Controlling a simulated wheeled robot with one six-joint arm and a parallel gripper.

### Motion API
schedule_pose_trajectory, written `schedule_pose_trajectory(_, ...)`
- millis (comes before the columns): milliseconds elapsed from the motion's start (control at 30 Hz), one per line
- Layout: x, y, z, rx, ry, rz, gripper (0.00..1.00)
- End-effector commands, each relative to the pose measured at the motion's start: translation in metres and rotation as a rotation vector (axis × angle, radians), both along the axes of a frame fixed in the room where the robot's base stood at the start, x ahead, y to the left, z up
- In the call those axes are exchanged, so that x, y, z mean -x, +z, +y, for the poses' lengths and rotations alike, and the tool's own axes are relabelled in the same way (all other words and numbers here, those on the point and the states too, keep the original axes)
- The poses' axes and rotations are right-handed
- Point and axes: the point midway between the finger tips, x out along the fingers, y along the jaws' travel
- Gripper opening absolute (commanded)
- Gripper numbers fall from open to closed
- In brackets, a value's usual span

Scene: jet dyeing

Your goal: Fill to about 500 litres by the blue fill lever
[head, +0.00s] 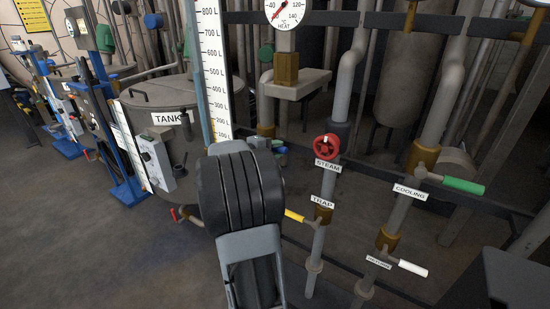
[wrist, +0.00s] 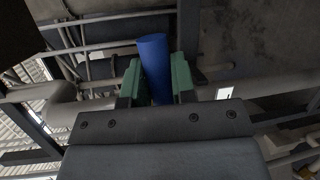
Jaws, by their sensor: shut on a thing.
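The blue fill lever (wrist: 154,62) shows in the wrist view as a blue round handle. It stands between the two green fingers of my gripper (wrist: 158,78), which is shut on it. In the head view my dark arm hides the lever and most of the gripper. The level scale (head: 213,70) stands upright behind the arm, marked from 100 L up to 800 L. A narrow sight tube (head: 196,60) runs along its left side. I cannot tell the liquid level in it.
The TANK (head: 165,95) stands left of the scale. To the right are the red STEAM wheel (head: 326,147), yellow TRAP lever (head: 294,216), green COOLING lever (head: 463,185) and a white lever (head: 412,268) on pipes. The heat dial (head: 288,10) is above. Floor at left is clear.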

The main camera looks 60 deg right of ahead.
Motion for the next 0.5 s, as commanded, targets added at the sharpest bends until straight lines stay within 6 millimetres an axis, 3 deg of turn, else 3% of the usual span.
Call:
schedule_pose_trajectory(33, 0.0008, -0.0087, 0.0001, -0.001, -0.001, -0.025, 0.0)
schedule_pose_trajectory(500, 0.0009, -0.0119, 0.0001, -0.002, -0.003, -0.12, 0.0)
